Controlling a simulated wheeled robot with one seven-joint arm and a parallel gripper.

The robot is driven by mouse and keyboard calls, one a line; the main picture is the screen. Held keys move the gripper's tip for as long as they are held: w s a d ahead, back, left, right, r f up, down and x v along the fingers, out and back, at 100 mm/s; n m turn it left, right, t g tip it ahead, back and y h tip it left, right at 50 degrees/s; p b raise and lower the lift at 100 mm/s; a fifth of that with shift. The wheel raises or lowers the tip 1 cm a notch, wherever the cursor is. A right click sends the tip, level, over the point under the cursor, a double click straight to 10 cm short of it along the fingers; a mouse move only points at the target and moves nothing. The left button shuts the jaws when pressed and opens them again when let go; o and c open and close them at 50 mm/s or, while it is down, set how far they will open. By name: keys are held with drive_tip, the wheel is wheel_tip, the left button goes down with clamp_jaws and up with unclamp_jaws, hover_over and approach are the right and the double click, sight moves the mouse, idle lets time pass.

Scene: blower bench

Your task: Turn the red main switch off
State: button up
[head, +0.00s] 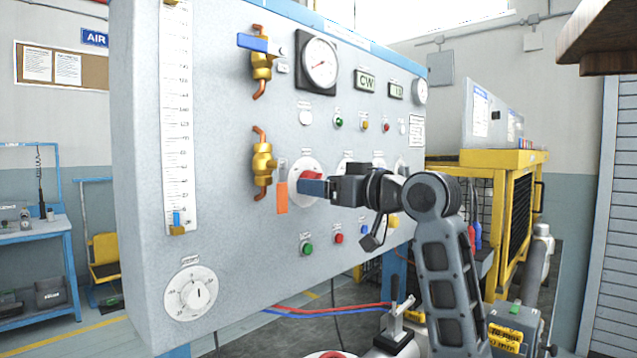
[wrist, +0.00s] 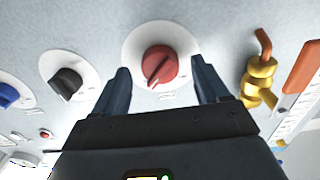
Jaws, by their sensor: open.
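The red main switch (head: 311,175) is a red rotary knob on a round white plate on the grey panel. In the head view my gripper (head: 318,187) is in front of it and covers part of it. In the wrist view the red knob (wrist: 159,65) shows whole, with a slanted pointer line. My gripper's two dark blue fingers (wrist: 162,85) are open, one on each side of the knob with a gap to it. I cannot tell how deep the fingertips reach around the knob.
A black knob (wrist: 66,83) and a blue knob (wrist: 8,96) are left of the red one in the wrist view. A brass valve (wrist: 258,82) and an orange tag (wrist: 304,66) are to its right. A large white dial (head: 190,293) is low on the panel.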

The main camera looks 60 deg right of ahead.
drive_tip(key=shift+w+d, duration=0.15)
drive_tip(key=shift+w, duration=0.5)
drive_tip(key=c, duration=1.1)
